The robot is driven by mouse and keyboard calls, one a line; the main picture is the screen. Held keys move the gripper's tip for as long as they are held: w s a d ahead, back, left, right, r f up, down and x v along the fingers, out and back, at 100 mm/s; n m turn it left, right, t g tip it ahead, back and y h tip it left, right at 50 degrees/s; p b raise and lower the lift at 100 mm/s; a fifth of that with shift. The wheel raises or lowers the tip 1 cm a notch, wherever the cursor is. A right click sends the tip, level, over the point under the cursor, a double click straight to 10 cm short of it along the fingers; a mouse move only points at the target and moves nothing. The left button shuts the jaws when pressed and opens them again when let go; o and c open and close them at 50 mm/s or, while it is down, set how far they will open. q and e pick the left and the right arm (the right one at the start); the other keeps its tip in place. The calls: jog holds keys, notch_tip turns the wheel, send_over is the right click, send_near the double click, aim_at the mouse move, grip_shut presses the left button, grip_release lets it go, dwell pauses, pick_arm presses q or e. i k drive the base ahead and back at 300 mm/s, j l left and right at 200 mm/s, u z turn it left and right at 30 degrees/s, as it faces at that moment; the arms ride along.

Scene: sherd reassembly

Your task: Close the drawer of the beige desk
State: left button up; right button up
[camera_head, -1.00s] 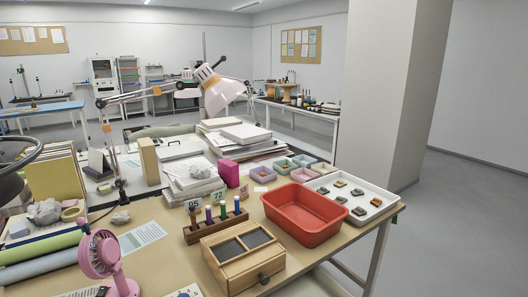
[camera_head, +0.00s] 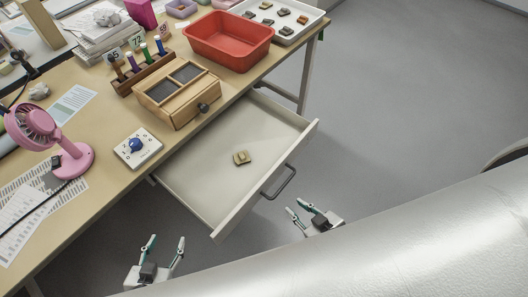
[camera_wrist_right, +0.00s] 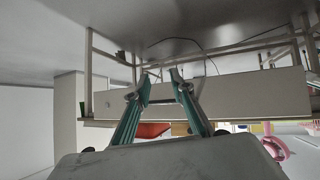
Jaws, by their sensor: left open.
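The beige desk (camera_head: 105,108) has its pale drawer (camera_head: 205,185) pulled well out, with a dark bar handle (camera_head: 279,183) on its front. A small tan sherd (camera_head: 241,158) lies on the drawer floor. My right gripper (camera_head: 295,207) is open and empty, just outside the drawer front near the handle. In the right wrist view, the drawer front (camera_wrist_right: 250,95) lies beyond the parted fingers of this gripper (camera_wrist_right: 160,76); contact with the handle cannot be told. My left gripper (camera_head: 167,241) is open and empty, apart from the drawer's near corner.
On the desktop stand a pink fan (camera_head: 50,140), a white dial box (camera_head: 138,147), a wooden box (camera_head: 178,92), a red tub (camera_head: 228,40) and a white tray of sherds (camera_head: 270,28). Grey floor to the right is clear.

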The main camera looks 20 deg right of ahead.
aim_at(204, 174)
jog(key=k+j+z, duration=0.2)
jog(key=j, duration=0.15)
jog(key=j+z, duration=0.15)
jog(key=j, duration=0.2)
jog(key=k+j+z, duration=0.4)
jog(key=j, duration=0.2)
jog(key=i, duration=0.1)
